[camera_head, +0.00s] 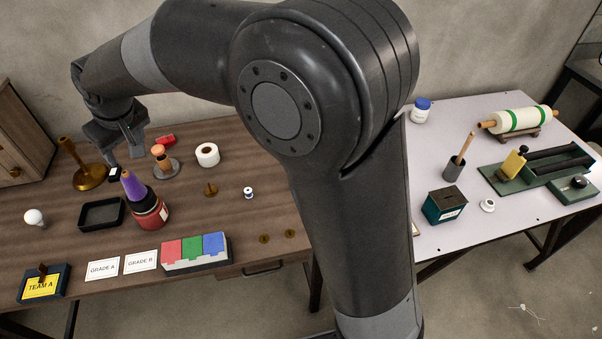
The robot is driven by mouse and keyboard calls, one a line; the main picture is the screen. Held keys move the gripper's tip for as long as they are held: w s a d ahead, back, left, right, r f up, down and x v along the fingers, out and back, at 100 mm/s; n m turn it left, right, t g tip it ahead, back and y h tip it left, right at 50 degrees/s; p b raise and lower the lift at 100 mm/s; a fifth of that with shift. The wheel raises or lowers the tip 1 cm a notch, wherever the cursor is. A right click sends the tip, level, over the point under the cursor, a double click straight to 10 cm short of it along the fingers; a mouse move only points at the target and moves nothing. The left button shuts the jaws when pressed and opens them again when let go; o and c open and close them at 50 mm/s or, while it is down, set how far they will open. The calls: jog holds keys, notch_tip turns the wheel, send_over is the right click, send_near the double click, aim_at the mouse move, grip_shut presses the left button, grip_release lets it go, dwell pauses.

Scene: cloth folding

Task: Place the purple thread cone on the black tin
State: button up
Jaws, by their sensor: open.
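The purple thread cone (133,185) is on the left part of the brown table. It appears to stand on the dark top of a round tin (152,214) with a red side label; its lower edge overlaps the tin's top, and exact contact is hard to tell. This tin is the only round one with black on it that I see. My gripper (124,156) is open, above and slightly behind the cone's tip, and looks apart from it. Nothing shows between the fingers.
A black tray (101,214) lies left of the tin. A brass stand (88,177), a stamp-like wooden-topped stand (164,163) and a white roll (207,155) stand nearby. Grade cards and a coloured block (195,252) lie in front. My arm crosses the middle of the view.

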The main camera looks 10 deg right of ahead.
jog(key=s+d+r+m+t+h, duration=0.1)
jog(key=s+d+r+m, duration=0.2)
jog(key=d, duration=0.9)
jog(key=s+d+r+m+t+h, duration=0.1)
jog(key=s+d+r, duration=0.3)
jog(key=d, duration=0.8)
jog(key=s+d+f+m, duration=0.2)
jog(key=s+d, duration=0.5)
jog(key=s+d+f+m+h, duration=0.1)
jog(key=s+d+f+m, duration=0.1)
jog(key=s+d, duration=0.5)
jog(key=shift+s+d+f+m, duration=0.15)
jog(key=shift+s+f+m, duration=0.15)
jog(key=shift+s, duration=0.4)
jog(key=shift+o, duration=0.5)
jog(key=shift+r, duration=0.1)
